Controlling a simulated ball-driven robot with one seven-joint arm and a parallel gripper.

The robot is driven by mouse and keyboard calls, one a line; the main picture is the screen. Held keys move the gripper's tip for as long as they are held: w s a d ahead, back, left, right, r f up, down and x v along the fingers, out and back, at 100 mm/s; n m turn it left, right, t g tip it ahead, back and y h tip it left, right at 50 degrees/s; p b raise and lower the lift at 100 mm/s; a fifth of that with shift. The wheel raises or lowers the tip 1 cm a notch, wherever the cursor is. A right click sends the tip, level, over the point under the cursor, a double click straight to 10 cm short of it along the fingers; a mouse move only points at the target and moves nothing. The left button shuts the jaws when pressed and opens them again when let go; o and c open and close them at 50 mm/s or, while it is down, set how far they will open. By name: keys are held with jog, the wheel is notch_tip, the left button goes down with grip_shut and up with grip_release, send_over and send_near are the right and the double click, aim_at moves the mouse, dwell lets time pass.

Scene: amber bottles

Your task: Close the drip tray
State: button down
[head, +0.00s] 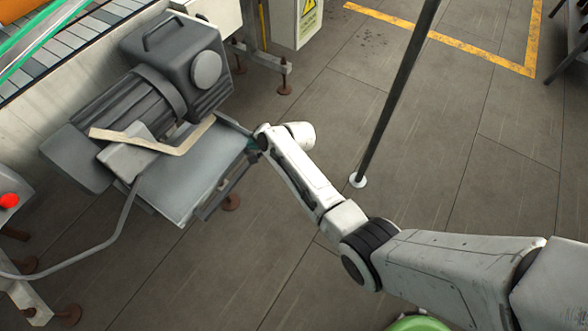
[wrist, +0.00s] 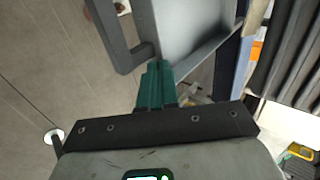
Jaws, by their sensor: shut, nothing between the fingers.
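The drip tray (head: 192,172) is a shallow grey tray that sticks out below the motor unit, with a dark bar handle (head: 226,192) along its outer edge. In the wrist view, the tray (wrist: 190,28) is at the top, and its handle (wrist: 118,42) is at the upper left. My gripper (head: 251,144) is at the tray's right outer corner. In the wrist view, the teal fingers of my gripper (wrist: 157,78) are together, with their tips at the tray's edge beside the handle's end. I cannot tell whether they touch it.
A grey motor unit (head: 206,68) stands over the tray, beside a conveyor (head: 45,50). A bent beige strip (head: 160,145) lies across above the tray. A dark pole (head: 395,95) rises from the floor right of my gripper. The tiled floor (head: 300,110) around is mostly clear.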

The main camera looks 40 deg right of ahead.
aim_at(236, 140)
jog(key=w+b, duration=0.1)
jog(key=w, duration=0.1)
jog(key=w+a+b, duration=0.1)
jog(key=w+b, duration=0.1)
jog(key=w, duration=0.1)
jog(key=w+a+b, duration=0.1)
jog(key=w, duration=0.1)
jog(key=shift+w+a+f+b, duration=0.15)
jog(key=shift+a+f+b, duration=0.05)
jog(key=shift+f+b, duration=0.1)
jog(key=shift+w+a+r+b, duration=0.15)
jog(key=shift+w+b, duration=0.15)
jog(key=shift+w, duration=0.15)
jog(key=shift+r, duration=0.1)
